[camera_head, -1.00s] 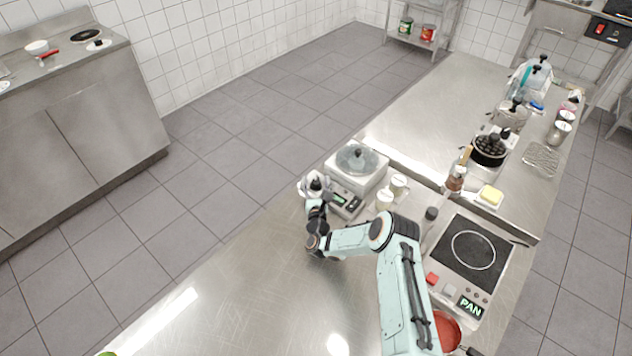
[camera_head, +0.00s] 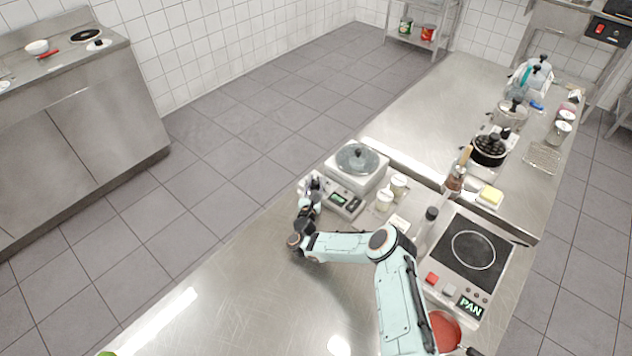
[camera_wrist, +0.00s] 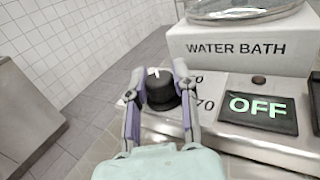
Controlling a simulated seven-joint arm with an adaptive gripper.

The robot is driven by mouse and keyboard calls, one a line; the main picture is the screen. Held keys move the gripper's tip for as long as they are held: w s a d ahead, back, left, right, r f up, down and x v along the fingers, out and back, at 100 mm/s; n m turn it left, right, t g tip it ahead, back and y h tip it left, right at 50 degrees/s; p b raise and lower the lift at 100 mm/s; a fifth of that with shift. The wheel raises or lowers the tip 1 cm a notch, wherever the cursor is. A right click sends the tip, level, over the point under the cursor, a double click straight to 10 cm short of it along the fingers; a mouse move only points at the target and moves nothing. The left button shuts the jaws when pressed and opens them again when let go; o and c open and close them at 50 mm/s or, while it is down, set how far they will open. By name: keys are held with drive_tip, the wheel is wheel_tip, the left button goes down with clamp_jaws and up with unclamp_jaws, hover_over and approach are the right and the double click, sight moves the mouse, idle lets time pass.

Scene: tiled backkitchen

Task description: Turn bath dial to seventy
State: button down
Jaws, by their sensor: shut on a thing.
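The water bath (camera_head: 345,184) is a white box with a clear domed lid at the left edge of the counter in the head view. In the wrist view its front reads WATER BATH (camera_wrist: 236,49) and its display (camera_wrist: 258,107) reads OFF in green. The black bath dial (camera_wrist: 161,90) stands left of the display, with a white mark near its top. My gripper (camera_wrist: 160,96) is shut on the dial, one finger on each side. A printed 70 shows right of the dial; another number above it is partly hidden. My gripper (camera_head: 311,186) also shows in the head view, covering the dial.
White-lidded jars (camera_head: 385,200) stand just right of the bath. A hot plate (camera_head: 466,252) with a PAN display and a red pan (camera_head: 445,331) are farther right. The steel counter (camera_head: 235,290) in front is mostly clear.

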drive_tip(key=m+g+h, duration=0.1)
drive_tip(key=m+h, duration=0.1)
drive_tip(key=h, duration=0.1)
drive_tip(key=m+g+h, duration=0.2)
drive_tip(key=h, duration=0.1)
drive_tip(key=shift+m+g+h, duration=0.3)
drive_tip(key=shift+m, duration=0.1)
drive_tip(key=shift+d+m+g+h, duration=0.1)
drive_tip(key=shift+m+g+h, duration=0.2)
drive_tip(key=c, duration=0.9)
unclamp_jaws()
drive_tip(key=shift+o, duration=0.2)
drive_tip(key=v, duration=1.2)
drive_tip(key=shift+r, duration=0.1)
